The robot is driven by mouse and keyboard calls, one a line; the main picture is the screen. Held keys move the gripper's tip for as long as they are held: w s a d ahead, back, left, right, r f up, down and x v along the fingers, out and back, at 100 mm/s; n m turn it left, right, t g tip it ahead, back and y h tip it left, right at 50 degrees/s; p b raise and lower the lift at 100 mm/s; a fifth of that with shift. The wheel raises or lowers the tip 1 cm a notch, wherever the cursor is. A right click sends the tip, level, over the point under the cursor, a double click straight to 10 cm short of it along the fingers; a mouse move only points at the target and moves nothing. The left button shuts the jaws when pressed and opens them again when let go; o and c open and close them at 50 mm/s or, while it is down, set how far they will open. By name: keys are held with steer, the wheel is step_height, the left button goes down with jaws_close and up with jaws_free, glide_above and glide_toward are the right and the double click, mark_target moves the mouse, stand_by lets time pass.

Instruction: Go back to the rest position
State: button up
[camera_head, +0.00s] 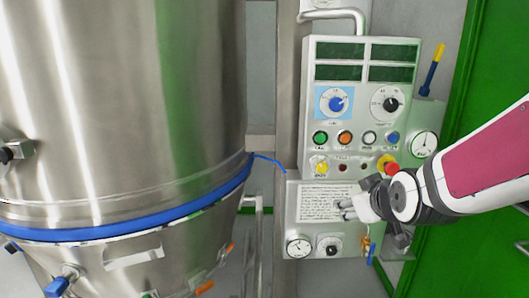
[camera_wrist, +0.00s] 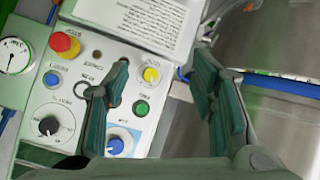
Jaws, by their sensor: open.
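My gripper (camera_head: 352,208) is in front of the lower part of the control panel (camera_head: 311,155) in the head view, with my arm reaching in from the right. In the wrist view my gripper (camera_wrist: 165,100) has its two dark green fingers spread apart, with nothing between them. The left finger overlaps the panel's knobs and buttons in that view, and the right finger lies over the gap and the steel vessel's side. I cannot tell whether either finger touches the panel. The red emergency button (camera_head: 391,168) is just above my wrist in the head view; it also shows in the wrist view (camera_wrist: 61,42).
A large steel vessel (camera_head: 120,100) with a blue band (camera_head: 130,232) fills the left. A green door frame (camera_head: 470,60) stands at the right. Gauges (camera_head: 424,144), a blue knob (camera_head: 336,103) and a yellow-tipped blue rod (camera_head: 433,70) are around the panel.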

steer(key=s+a+r+m+g+p, duration=0.1)
steer(key=s+m+g, duration=0.3)
steer(key=s, duration=2.4)
steer(key=r+g, duration=0.1)
steer(key=g, duration=0.2)
steer(key=shift+s+a+r, duration=0.2)
steer(key=shift+a, duration=0.05)
